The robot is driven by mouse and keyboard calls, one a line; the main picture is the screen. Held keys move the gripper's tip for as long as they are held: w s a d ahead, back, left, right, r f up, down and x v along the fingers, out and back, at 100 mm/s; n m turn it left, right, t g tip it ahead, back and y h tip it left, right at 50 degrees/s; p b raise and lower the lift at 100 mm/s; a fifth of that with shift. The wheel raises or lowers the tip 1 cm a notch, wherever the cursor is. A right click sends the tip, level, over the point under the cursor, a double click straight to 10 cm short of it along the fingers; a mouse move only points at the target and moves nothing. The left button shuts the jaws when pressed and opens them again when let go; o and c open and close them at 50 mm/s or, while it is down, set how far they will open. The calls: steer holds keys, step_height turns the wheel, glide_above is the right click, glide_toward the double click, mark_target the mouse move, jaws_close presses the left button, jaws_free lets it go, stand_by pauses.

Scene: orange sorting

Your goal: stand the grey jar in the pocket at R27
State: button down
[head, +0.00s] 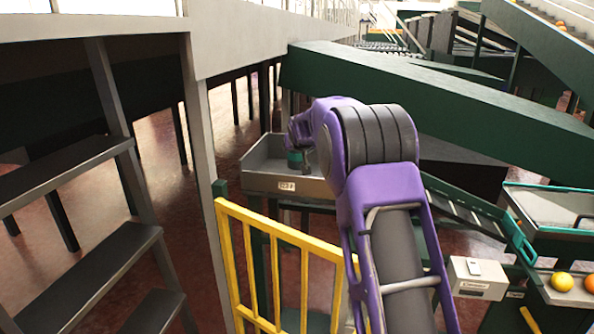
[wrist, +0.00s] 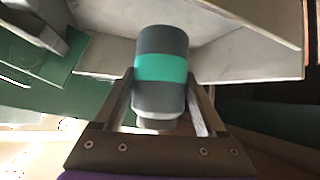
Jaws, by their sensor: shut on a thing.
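The grey jar (wrist: 162,40) with a teal band is between the fingers of my gripper (wrist: 161,88) in the wrist view. My gripper is shut on it. In the head view my purple arm reaches to a grey open-topped tray (head: 256,182), and the jar's teal band (head: 295,157) shows small over its inside. The tray's front has a small white label (head: 287,186), too small to read surely. In the wrist view pale tray walls (wrist: 250,62) lie beyond and beside the jar. I cannot tell whether the jar touches the tray floor.
A yellow railing (head: 275,232) stands in front of the tray, with a grey post (head: 198,130) and dark steps (head: 85,275) at left. A green beam (head: 440,95) crosses behind my arm. At right are a teal-edged tray (head: 550,208), a grey box (head: 478,280) and oranges (head: 562,281).

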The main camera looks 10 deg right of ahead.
mark_target(298, 165)
steer(key=shift+f, duration=3)
steer(key=shift+f, duration=0.2)
jaws_free()
steer(key=shift+r, duration=0.1)
steer(key=shift+r, duration=0.25)
steer(key=d+b+v, duration=0.1)
steer(key=v, duration=1)
steer(key=shift+s+a, duration=0.45)
steer(key=shift+a, duration=0.05)
steer(key=shift+r, duration=0.15)
